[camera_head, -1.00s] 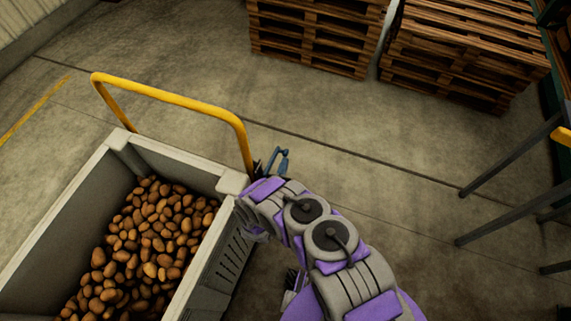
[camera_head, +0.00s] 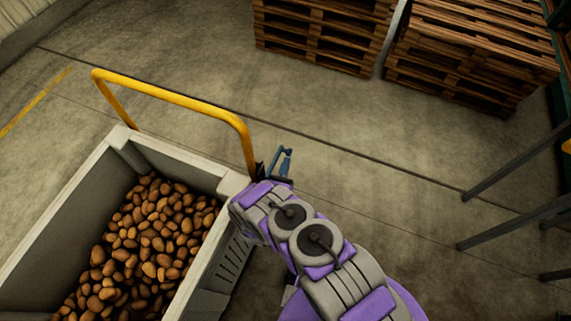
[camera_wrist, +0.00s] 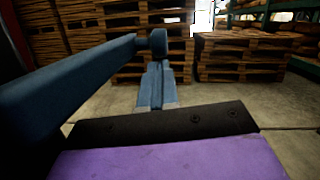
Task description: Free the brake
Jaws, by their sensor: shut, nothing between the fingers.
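My gripper (camera_head: 285,160) has blue fingers and is just right of the post of the yellow handle (camera_head: 180,98), on the cart's far side. In the head view, a gap from the post cannot be judged. In the wrist view, the gripper (camera_wrist: 154,62) shows as a blue bar from the left and a blue finger in the middle, closed with nothing held. The grey potato bin (camera_head: 60,190) stands at the lower left. I cannot make out a brake in either view; the cart's lower parts are hidden by the bin and my arm.
Brown potatoes (camera_head: 150,235) lie in the bin. Wooden pallet stacks stand at the back, one in the middle (camera_head: 325,35) and one on the right (camera_head: 470,60). Dark metal legs (camera_head: 515,160) stand at the right. The concrete floor between is clear.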

